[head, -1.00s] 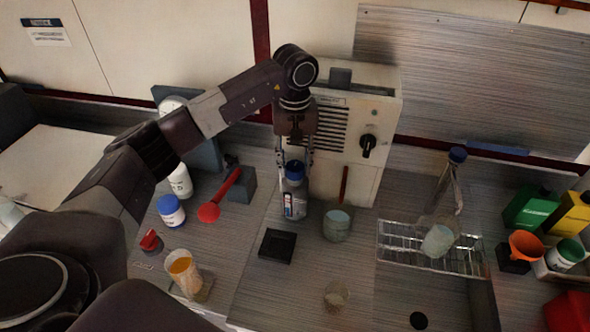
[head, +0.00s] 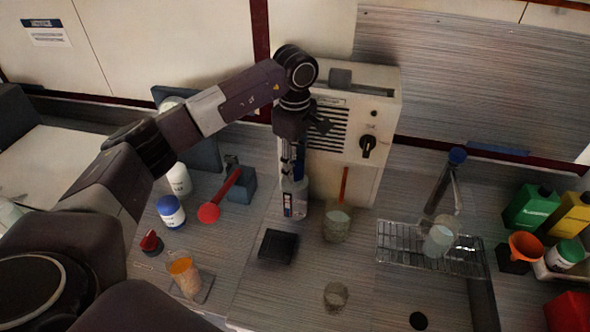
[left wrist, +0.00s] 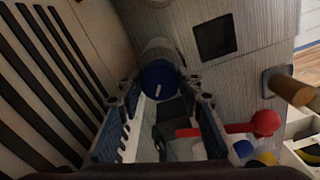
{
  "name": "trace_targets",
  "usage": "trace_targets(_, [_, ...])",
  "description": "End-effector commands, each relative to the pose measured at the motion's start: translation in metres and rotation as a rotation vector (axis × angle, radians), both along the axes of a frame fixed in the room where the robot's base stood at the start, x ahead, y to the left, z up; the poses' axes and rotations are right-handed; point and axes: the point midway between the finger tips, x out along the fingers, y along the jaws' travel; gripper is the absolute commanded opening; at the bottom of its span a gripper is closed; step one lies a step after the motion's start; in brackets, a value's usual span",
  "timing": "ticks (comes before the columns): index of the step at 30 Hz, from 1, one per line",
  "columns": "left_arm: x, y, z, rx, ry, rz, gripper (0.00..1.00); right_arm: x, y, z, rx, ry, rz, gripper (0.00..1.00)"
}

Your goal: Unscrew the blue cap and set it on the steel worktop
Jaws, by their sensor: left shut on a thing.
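A clear bottle (head: 295,204) with a white and blue label stands upright on the steel worktop (head: 245,262), in front of the beige cabinet. My left gripper (head: 293,176) points down over its top and is shut on the blue cap. In the head view the fingers mostly hide this cap. In the left wrist view the round blue cap (left wrist: 159,79), with a white mark on top, lies between the fingertips (left wrist: 161,88). The cap appears still on the bottle's neck; the thread cannot be seen. My right gripper is not in view.
A black square pad (head: 278,246) and a glass beaker (head: 336,226) stand close to the bottle. A flask (head: 443,200) stands by the wire rack (head: 400,246). Front-centre worktop is fairly clear.

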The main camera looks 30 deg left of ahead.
Motion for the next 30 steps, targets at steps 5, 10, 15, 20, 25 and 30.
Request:
trace_targets(5, [-0.0002,0.0001,-0.0004,0.001,0.001,0.221,0.12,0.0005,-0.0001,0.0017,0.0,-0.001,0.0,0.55])
trace_targets(10, [-0.0002,0.0,-0.0004,0.001,0.0,0.431,0.12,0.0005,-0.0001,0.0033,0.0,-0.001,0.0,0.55])
trace_targets(15, [-0.0001,0.0,-0.0007,0.001,0.001,0.562,0.12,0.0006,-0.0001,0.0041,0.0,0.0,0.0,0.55])
trace_targets(20, [-0.0001,0.0001,-0.001,0.001,0.001,0.58,0.12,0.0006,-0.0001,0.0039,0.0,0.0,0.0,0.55])
trace_targets(25, [-0.0002,0.0,-0.0009,0.001,0.001,0.578,0.42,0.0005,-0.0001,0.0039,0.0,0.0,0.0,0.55])
trace_targets(30, [-0.0001,0.0,-0.0007,0.001,0.001,0.577,0.48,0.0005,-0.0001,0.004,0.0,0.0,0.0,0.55])
